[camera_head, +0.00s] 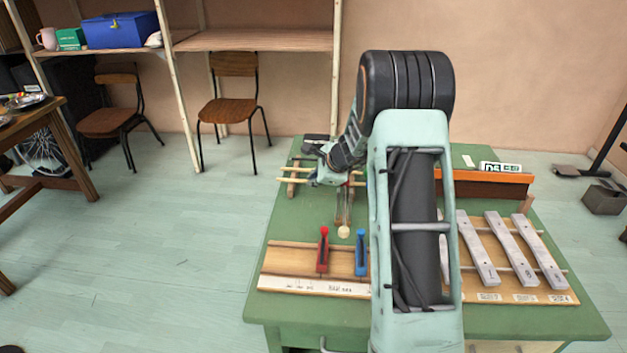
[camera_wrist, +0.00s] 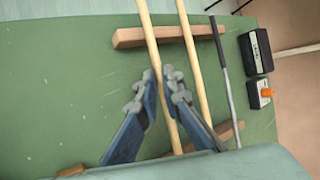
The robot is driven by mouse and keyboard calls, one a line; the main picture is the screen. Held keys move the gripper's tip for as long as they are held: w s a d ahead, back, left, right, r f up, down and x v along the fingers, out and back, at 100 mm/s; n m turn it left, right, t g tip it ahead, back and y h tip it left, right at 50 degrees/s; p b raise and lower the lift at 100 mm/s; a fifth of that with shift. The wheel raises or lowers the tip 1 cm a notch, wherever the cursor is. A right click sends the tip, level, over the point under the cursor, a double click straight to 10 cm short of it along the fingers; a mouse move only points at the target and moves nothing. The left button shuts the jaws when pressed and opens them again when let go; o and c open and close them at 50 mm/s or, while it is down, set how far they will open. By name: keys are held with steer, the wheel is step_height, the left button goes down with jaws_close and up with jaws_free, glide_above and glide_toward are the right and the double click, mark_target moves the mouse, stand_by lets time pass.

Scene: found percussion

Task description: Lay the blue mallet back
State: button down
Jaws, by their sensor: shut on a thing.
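My gripper (camera_wrist: 161,78) is shut around a pale wooden stick (camera_wrist: 149,32), which I take for the handle of the blue mallet; no blue head shows. This stick runs over a wooden rest block (camera_wrist: 165,33), and I cannot tell whether it touches the block. A second pale stick (camera_wrist: 190,40) runs nearly parallel just right of it. In the head view my gripper (camera_head: 326,181) is low over the rest at the back left of the green table (camera_head: 262,290), and my arm hides part of this area.
A grey rod (camera_wrist: 225,85) and small black boxes (camera_wrist: 256,52) lie close on the right in the wrist view. In the head view, red (camera_head: 323,252) and blue (camera_head: 361,252) upright pieces stand on a board. Grey bars (camera_head: 512,246) lie at the right.

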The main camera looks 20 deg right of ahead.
steer(key=shift+f+b, duration=0.25)
steer(key=shift+b, duration=0.15)
stand_by(0.5)
steer(key=c, duration=2)
jaws_free()
steer(key=v, duration=1.2)
